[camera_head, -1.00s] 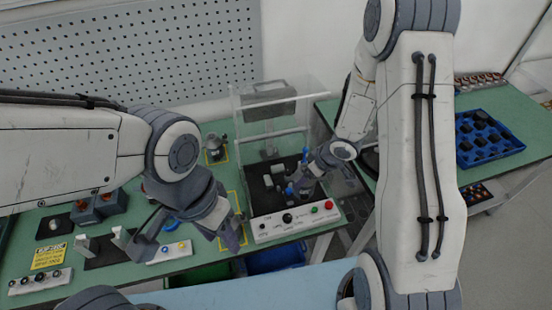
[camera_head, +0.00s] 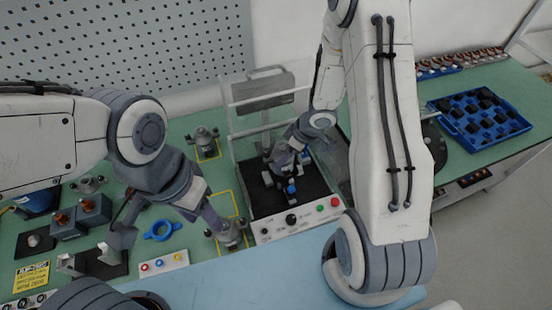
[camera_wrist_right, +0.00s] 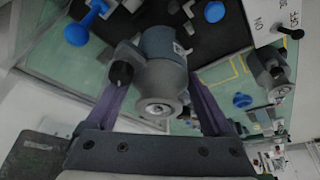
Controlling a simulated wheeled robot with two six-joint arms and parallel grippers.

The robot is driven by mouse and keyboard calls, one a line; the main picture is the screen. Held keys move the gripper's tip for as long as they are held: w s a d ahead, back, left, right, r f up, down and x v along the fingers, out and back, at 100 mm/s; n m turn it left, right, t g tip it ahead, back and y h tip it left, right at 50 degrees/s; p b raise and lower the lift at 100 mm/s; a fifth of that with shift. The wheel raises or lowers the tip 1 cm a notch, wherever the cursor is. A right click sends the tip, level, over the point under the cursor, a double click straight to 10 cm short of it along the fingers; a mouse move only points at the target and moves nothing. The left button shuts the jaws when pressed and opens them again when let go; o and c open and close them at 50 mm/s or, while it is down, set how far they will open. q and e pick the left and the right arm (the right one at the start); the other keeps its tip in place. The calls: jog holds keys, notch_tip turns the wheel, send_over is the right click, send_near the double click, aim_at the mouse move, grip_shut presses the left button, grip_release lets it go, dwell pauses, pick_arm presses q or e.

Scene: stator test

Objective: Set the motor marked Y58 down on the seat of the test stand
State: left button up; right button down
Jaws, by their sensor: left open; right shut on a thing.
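My right gripper (camera_head: 282,160) is shut on a grey motor inside the test stand (camera_head: 262,203), over its black base. In the right wrist view the motor (camera_wrist_right: 160,72) sits between the two fingers, with a round metal end facing the camera. A small label on it is too small to read. The seat is mostly hidden by the motor and gripper, and I cannot tell whether the motor touches it. A blue-handled part (camera_wrist_right: 82,28) stands close beside the motor. My left gripper (camera_head: 165,218) is open and empty over the table.
A second motor (camera_head: 230,234) stands in a yellow outline beside my left gripper; another (camera_head: 204,141) stands farther back. A clear guard surrounds the stand, with a switch panel (camera_head: 300,219) in front. A blue tray (camera_head: 485,122) is at right.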

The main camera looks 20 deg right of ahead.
jog(key=shift+w+f, duration=0.15)
jog(key=shift+f, duration=0.05)
jog(key=f+b, duration=0.1)
jog(key=b, duration=0.1)
jog(key=f+b, duration=0.2)
jog(key=shift+a+f+b, duration=0.2)
jog(key=shift+f+b, duration=0.1)
jog(key=shift+b, duration=0.05)
jog(key=shift+f, duration=0.2)
grip_release()
jog(key=shift+r, duration=0.2)
jog(key=p+v, duration=0.6)
jog(key=v, duration=0.6)
